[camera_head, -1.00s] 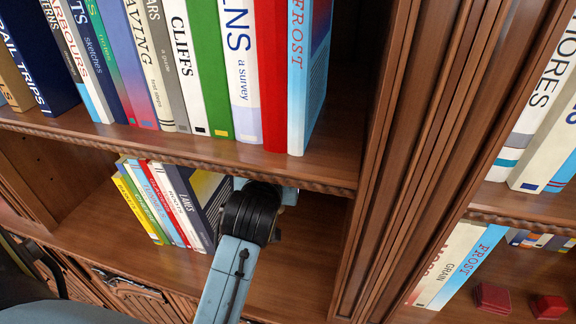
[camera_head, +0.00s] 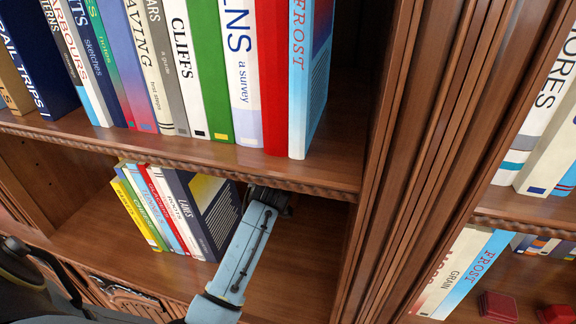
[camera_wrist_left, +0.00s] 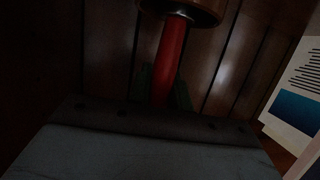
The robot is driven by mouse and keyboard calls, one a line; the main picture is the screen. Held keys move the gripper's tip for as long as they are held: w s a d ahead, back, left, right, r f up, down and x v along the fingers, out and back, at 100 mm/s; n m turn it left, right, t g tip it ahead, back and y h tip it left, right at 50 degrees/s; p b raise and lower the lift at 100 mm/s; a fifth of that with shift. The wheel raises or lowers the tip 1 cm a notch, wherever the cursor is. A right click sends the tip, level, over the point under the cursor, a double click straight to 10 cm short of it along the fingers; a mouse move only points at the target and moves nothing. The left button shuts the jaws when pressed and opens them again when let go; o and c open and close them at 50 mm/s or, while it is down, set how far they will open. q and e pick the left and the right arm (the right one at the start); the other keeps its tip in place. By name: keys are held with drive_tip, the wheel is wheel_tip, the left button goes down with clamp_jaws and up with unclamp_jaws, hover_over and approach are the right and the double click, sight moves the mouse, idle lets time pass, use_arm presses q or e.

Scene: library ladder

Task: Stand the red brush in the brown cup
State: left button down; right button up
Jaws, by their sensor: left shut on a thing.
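In the left wrist view my left gripper (camera_wrist_left: 163,92) is shut on the red brush (camera_wrist_left: 172,55), whose red shaft runs up the picture from between the dark fingers. A rounded brown thing, apparently the brown cup (camera_wrist_left: 190,9), is at the shaft's upper end, cut off by the top edge. I cannot tell whether the shaft is inside it or in front of it. In the head view my left arm reaches into the lower shelf bay, and its gripper, the brush and the cup are hidden there. My right gripper is in neither view.
The upper shelf board (camera_head: 322,168) overhangs my left arm. Several books (camera_head: 190,210) stand close to its left, and a thick wooden upright (camera_head: 400,190) bounds the bay on the right. The shelf floor (camera_head: 290,270) beside my arm is bare. A pale book (camera_wrist_left: 298,90) stands right in the wrist view.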

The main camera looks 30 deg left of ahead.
use_arm(q)
drive_tip(key=shift+f, duration=0.5)
drive_tip(key=c, duration=1.3)
unclamp_jaws()
drive_tip(key=shift+f, duration=0.15)
drive_tip(key=shift+r, duration=0.2)
drive_tip(key=p+v, duration=0.1)
drive_tip(key=v, duration=1.1)
drive_tip(key=shift+f, duration=0.15)
